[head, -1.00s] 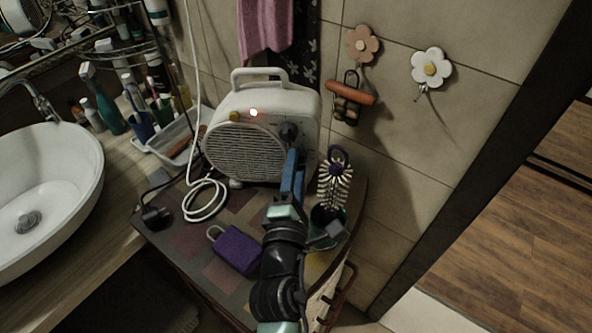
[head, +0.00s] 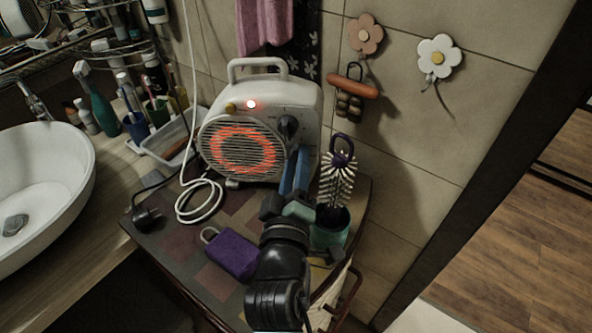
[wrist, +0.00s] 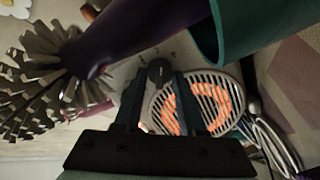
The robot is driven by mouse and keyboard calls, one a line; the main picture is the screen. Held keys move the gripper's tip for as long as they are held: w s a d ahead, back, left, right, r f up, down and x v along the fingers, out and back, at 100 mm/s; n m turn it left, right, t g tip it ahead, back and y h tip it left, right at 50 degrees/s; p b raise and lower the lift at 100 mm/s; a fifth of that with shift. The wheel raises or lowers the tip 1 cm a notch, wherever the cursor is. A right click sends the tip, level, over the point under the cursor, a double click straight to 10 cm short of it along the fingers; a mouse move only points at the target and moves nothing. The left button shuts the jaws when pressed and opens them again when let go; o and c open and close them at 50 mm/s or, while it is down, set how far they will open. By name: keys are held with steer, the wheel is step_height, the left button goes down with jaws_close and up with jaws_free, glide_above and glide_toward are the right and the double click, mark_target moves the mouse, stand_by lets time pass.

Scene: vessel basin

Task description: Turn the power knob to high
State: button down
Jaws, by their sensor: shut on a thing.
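My gripper (head: 299,155) reaches up to the heater just below the knob in the head view. In the wrist view my gripper's fingertips (wrist: 157,82) lie to either side of the knob (wrist: 159,70); the gripper is shut on it. The contact itself is hard to see, and the knob's markings are too small to read.
A round brush (head: 338,180) in a teal cup (head: 331,232) stands close right of my gripper. A purple box-like item (head: 232,253), a white cable (head: 183,207) and a black plug (head: 147,217) lie left. A sink (head: 40,190) is far left.

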steer(key=shift+m+b, duration=1.8)
steer(key=shift+m, duration=1.7)
steer(key=shift+c, duration=2.4)
jaws_free()
